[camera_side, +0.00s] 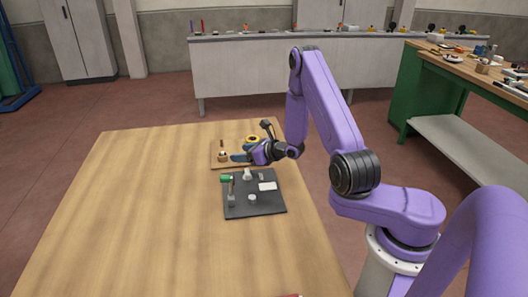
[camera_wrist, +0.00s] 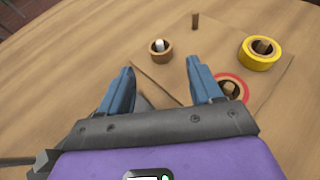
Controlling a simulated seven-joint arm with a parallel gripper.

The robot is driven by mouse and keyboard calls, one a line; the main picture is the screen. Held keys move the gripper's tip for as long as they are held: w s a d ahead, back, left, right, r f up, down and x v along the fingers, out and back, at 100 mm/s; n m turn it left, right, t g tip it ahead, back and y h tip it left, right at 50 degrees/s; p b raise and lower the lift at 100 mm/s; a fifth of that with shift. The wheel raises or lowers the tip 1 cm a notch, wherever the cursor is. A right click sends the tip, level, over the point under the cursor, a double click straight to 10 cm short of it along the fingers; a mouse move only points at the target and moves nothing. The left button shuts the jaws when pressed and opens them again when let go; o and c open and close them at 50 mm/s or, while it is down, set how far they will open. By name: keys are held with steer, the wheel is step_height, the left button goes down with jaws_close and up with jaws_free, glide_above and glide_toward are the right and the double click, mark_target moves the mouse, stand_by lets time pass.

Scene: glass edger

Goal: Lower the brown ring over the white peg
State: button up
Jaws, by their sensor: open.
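The brown ring (camera_wrist: 152,55) sits around the white peg (camera_wrist: 160,46) in the wrist view, with the peg's pale top showing inside its hole. It looks flat and low on the board. In the side view the brown ring (camera_side: 222,159) is small, at the left of the wooden board (camera_side: 217,147). My gripper (camera_wrist: 160,84) is open, its two blue fingers apart with nothing between them. The ring lies beyond the fingertips, apart from them. In the side view my gripper (camera_side: 236,157) is over the board, close to the ring; the exact gap is unclear.
A yellow ring (camera_wrist: 262,62) and a red ring (camera_wrist: 238,78) surround brown pegs; the red one is partly hidden behind the right finger. A bare brown peg (camera_wrist: 195,21) stands farther back. A dark tray (camera_side: 265,207) with small parts lies nearer. The table's left is clear.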

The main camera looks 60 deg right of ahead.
steer(key=v, duration=0.8)
steer(key=shift+s+r, duration=0.2)
steer(key=shift+s, duration=0.05)
steer(key=s+a+r+n+g+y, duration=0.2)
steer(key=a+r+n+g+y, duration=0.15)
steer(key=a+n, duration=0.4)
steer(key=s+a+r+n+g+y, duration=0.2)
steer(key=a+r+n+g+y, duration=0.15)
steer(key=a+n, duration=0.35)
steer(key=s+a+r+n+g+y, duration=0.2)
steer(key=a+n+g+y, duration=0.25)
steer(key=a, duration=0.45)
steer(key=s+d+r+n+g+h, duration=0.1)
steer(key=s+d+n+h, duration=0.1)
steer(key=s+n+h, duration=0.4)
steer(key=s+d+r+n+g+h, duration=0.1)
steer(key=s+n+h, duration=0.5)
steer(key=s+n, duration=1.1)
steer(key=shift+d+r+n, duration=0.8)
steer(key=shift+d+n, duration=0.05)
steer(key=shift+n, duration=1.95)
